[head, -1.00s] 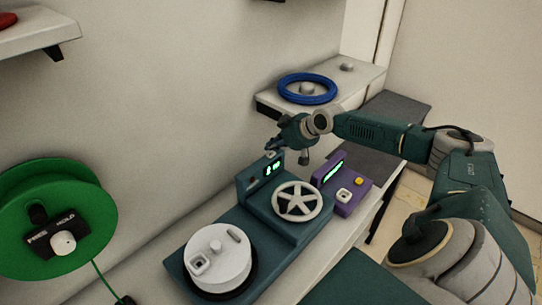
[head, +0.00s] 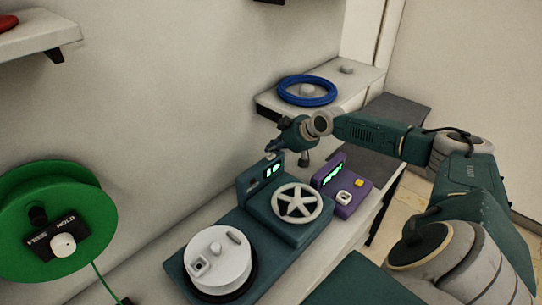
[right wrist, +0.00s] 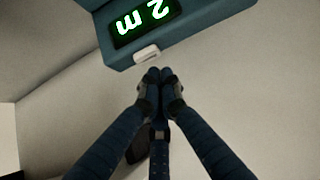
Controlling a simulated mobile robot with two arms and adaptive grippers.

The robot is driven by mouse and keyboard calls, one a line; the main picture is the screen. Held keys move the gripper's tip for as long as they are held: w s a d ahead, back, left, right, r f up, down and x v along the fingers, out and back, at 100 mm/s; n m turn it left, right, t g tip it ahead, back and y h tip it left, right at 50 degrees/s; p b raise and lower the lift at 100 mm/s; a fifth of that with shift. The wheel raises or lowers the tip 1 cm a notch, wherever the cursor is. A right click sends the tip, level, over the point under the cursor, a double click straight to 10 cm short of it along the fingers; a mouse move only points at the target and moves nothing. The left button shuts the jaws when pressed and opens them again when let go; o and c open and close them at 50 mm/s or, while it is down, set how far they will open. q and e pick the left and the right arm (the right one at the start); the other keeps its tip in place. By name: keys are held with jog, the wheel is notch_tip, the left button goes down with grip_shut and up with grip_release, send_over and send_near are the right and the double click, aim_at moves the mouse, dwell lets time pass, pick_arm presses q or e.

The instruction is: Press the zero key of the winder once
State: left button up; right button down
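The winder (head: 222,225) is a teal bench unit with a spoked handwheel (head: 297,203), a white drum (head: 217,259) and an upright housing with a lit green display (head: 272,170). In the right wrist view the display (right wrist: 143,22) is turned over and seems to read 2 m. A small white key (right wrist: 147,53) sticks out of the housing edge beside it. My right gripper (head: 274,146) is above the housing; in the right wrist view its fingertips (right wrist: 160,75) are together, empty, close to the key. I cannot tell whether they touch. My left gripper is not in view.
A purple box (head: 342,187) with a lit display, a white button and a yellow button stands right of the winder. A blue cable coil (head: 307,91) lies on a shelf behind. A green reel (head: 45,205) with a FREE/HOLD knob is at left.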

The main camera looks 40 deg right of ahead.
aim_at(272, 157)
jog(key=shift+f, duration=0.1)
jog(key=shift+f, duration=0.35)
jog(key=shift+f+b, duration=0.5)
dwell(0.8)
jog(key=shift+r, duration=0.1)
jog(key=shift+r+p, duration=0.75)
jog(key=shift+r, duration=0.05)
notch_tip(272, 157, up, 5)
jog(key=p, duration=0.4)
jog(key=shift+r, duration=0.1)
dwell(0.4)
